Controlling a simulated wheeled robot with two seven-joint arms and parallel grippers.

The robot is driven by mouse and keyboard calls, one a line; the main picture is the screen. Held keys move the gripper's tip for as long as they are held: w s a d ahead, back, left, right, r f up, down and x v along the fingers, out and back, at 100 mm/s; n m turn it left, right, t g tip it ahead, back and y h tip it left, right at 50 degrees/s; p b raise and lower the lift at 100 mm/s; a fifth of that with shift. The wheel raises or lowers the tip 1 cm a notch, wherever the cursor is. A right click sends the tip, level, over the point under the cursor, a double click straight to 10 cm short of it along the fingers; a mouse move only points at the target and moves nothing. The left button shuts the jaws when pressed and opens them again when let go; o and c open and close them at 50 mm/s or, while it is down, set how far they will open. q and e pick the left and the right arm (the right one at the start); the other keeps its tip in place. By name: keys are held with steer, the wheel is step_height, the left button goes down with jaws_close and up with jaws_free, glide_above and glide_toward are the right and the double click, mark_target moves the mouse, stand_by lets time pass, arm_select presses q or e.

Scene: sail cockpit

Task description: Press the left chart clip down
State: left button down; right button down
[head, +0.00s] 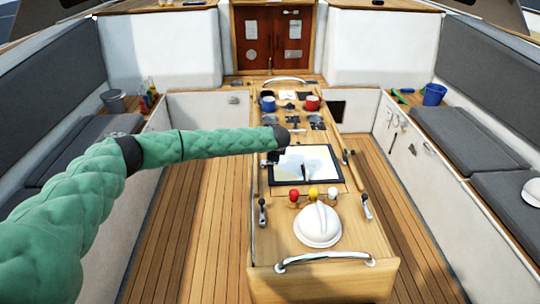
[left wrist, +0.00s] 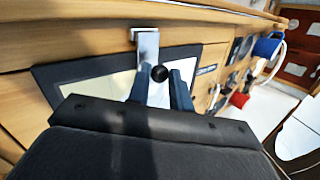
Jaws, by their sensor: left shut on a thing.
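The chart (head: 318,160) lies in a dark-framed board on the centre console. My left gripper (head: 272,157) is over the board's left edge, with the arm reaching in from the left and hiding most of that spot in the head view. In the left wrist view, the left chart clip (left wrist: 147,46) is a silver strip with a round black knob (left wrist: 159,74). The two fingers of my left gripper (left wrist: 161,88) stand on either side of the clip, shut on it. The clip's lower end is hidden behind my gripper. My right gripper is not in view.
A blue mug (head: 268,104) and a red mug (head: 312,103) stand farther up the console. Nearer are red, yellow and white knobs (head: 314,193), levers (head: 367,207) and a white dome (head: 317,226). A rail (head: 325,257) crosses the near end. Wooden floor is clear on both sides.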

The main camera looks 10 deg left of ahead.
arm_select(q)
steer(key=shift+d+f+y, duration=0.25)
steer(key=shift+y, duration=0.35)
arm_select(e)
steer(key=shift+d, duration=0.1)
arm_select(q)
steer(key=c, duration=1.3)
jaws_free()
steer(key=shift+f, duration=0.1)
steer(key=shift+o, duration=0.2)
steer(key=shift+w+d, duration=0.1)
steer(key=shift+w, duration=0.05)
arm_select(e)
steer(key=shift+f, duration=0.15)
